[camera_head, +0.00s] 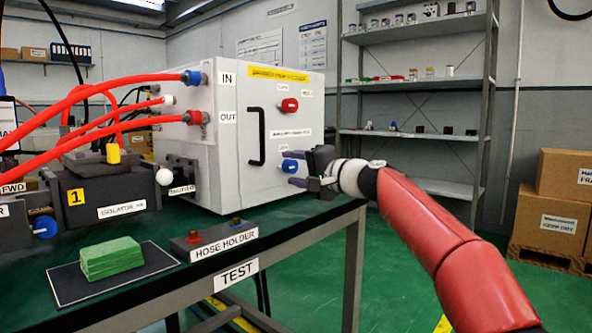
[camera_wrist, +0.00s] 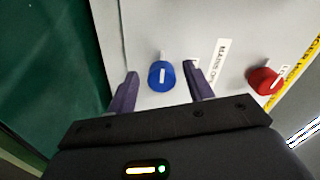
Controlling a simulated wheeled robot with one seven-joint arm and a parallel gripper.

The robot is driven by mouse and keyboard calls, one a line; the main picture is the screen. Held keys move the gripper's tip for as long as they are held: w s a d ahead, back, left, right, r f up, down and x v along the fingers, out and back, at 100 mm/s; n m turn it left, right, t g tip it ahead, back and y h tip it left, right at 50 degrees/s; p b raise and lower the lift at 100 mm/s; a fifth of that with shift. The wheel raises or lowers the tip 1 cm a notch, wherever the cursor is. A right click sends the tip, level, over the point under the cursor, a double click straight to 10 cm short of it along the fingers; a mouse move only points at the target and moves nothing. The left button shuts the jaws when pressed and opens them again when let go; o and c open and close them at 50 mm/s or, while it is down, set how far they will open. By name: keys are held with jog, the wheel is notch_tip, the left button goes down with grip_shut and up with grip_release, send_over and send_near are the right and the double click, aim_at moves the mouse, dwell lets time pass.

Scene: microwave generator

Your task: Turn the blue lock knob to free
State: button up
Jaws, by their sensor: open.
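The blue lock knob (camera_head: 290,166) is on the front face of the white generator cabinet (camera_head: 232,150), low and to the right of the black handle. In the wrist view the blue knob (camera_wrist: 161,76) lies between my two open fingers, with a white mark across its face. My gripper (camera_head: 297,174) is open at the cabinet front, its fingers pointing toward the knob. The wrist view also shows my gripper (camera_wrist: 160,88), with one finger on each side of the knob and a gap visible on both sides. I cannot tell how deep the fingers reach.
A red knob (camera_head: 289,105) is above the blue one; it also shows in the wrist view (camera_wrist: 264,80). The black door handle (camera_head: 257,136) stands out to the left. The table edge (camera_head: 300,238) runs below. A green block (camera_head: 111,257) lies on a dark mat.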

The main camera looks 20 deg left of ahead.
jog(key=b+v, duration=0.1)
jog(key=v, duration=0.6)
jog(key=shift+s+d, duration=0.15)
jog(key=shift+d, duration=0.2)
